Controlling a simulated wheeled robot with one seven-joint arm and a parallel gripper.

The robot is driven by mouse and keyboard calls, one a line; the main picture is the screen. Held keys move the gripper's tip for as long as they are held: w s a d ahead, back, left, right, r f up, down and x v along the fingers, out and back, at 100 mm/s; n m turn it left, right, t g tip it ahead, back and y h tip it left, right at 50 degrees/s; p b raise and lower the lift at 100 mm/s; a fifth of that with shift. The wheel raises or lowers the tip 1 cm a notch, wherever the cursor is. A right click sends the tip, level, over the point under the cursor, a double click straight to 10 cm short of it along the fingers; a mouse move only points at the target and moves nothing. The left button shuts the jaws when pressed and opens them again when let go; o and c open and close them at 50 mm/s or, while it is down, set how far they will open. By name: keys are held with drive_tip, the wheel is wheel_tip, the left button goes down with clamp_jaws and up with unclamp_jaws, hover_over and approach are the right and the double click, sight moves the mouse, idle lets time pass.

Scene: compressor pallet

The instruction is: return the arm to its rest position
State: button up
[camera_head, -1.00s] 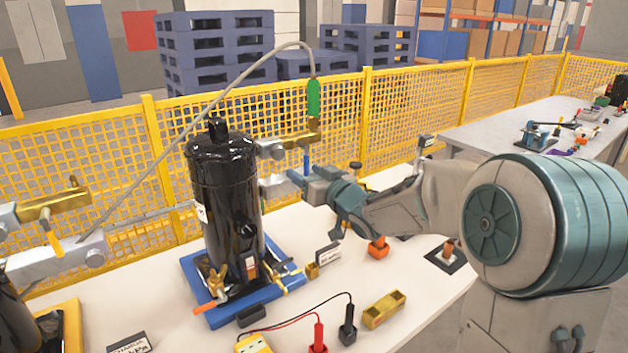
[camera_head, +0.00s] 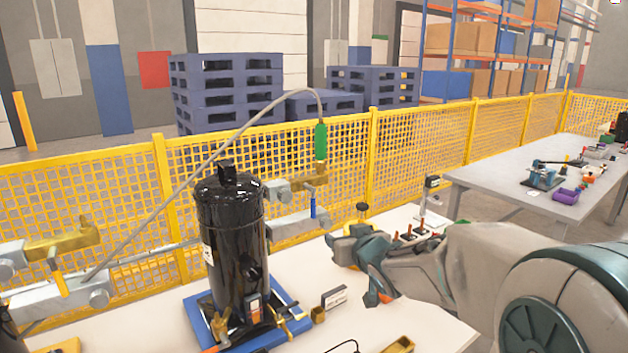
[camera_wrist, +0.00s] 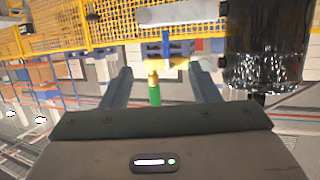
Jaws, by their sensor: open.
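My gripper (camera_head: 345,248) is on the right of the black compressor (camera_head: 232,240), apart from it, at the end of my arm in the head view. In the wrist view its two fingers (camera_wrist: 160,72) are spread wide, with nothing held between them. A green hose handle (camera_head: 320,143) with a brass end hangs on a grey hose above and behind the compressor. It shows beyond the fingers in the wrist view (camera_wrist: 154,92), where the scene appears upside down. The compressor stands upright on a blue base (camera_head: 292,326).
Metal pipe stubs with a blue-handled valve (camera_head: 313,203) stand right of the compressor. A yellow mesh fence (camera_head: 415,150) runs behind the white table. A small sign (camera_head: 335,297) and a brass block (camera_head: 399,345) lie near my arm. A grey table (camera_head: 500,178) stands at the back right.

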drive_tip(key=s+d+f+m+g+h, duration=0.1)
drive_tip(key=s+d+f+g, duration=0.1)
drive_tip(key=s, duration=0.8)
drive_tip(key=s+d+f+m+g+h+p, duration=0.1)
drive_tip(key=s+g, duration=0.4)
drive_tip(key=s, duration=0.5)
drive_tip(key=s+d+f+m+g+h+p, duration=0.1)
drive_tip(key=s+d+f+g, duration=0.3)
drive_tip(key=s, duration=0.5)
drive_tip(key=shift+s+d+m+h, duration=0.3)
drive_tip(key=shift+s+d+h, duration=0.1)
drive_tip(key=shift+h, duration=0.2)
